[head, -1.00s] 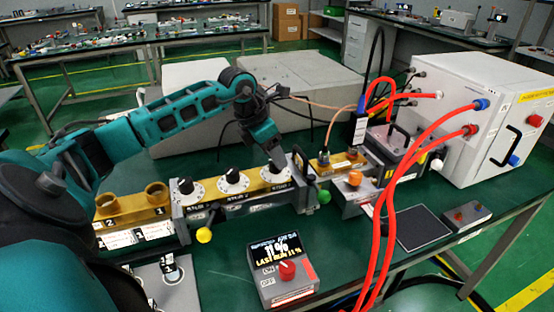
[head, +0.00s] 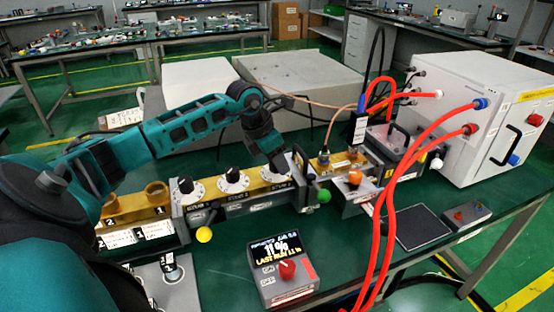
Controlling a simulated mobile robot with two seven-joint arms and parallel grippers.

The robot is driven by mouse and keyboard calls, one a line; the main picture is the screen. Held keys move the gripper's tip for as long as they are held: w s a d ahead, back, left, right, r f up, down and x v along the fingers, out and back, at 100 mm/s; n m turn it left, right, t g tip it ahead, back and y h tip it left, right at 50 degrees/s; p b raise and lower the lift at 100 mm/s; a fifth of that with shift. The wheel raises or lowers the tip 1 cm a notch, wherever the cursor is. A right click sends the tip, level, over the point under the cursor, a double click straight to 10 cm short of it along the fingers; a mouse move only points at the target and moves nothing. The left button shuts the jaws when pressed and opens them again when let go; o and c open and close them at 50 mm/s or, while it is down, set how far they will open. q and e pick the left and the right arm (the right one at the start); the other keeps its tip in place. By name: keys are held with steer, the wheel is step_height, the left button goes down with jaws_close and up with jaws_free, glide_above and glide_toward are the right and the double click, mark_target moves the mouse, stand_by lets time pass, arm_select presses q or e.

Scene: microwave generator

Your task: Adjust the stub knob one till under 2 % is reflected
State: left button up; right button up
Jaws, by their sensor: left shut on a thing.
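The tuner block (head: 240,196) carries a row of stub knobs on white dials. The left knob (head: 186,185) and the middle knob (head: 233,175) are black with a white mark and stand free. My left gripper (head: 277,168) comes down from above onto the right-hand knob of the row and is shut on it; it hides that knob, and part of its dial (head: 268,184) shows. The stub labels are too small to read surely. The meter box (head: 290,290) in front has a display (head: 276,251) reading 11 %, with "LAST RUN 11 %" below. My right gripper is not in view.
The meter box bears a red knob (head: 287,269). Red hoses (head: 385,220) run from the white cabinet (head: 480,110) down past the bench front. A green ball (head: 323,196) and a yellow ball (head: 204,235) stick out before the block. A dark pad (head: 422,227) lies right.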

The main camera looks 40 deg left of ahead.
arm_select(q)
steer(key=shift+c, duration=1.2)
steer(key=shift+r+n+y, duration=0.1)
steer(key=shift+n+y, duration=0.6)
steer(key=shift+n, duration=1.1)
steer(key=o, duration=1)
steer(key=shift+c, duration=0.2)
steer(key=v, duration=1.3)
steer(key=shift+b, duration=0.3)
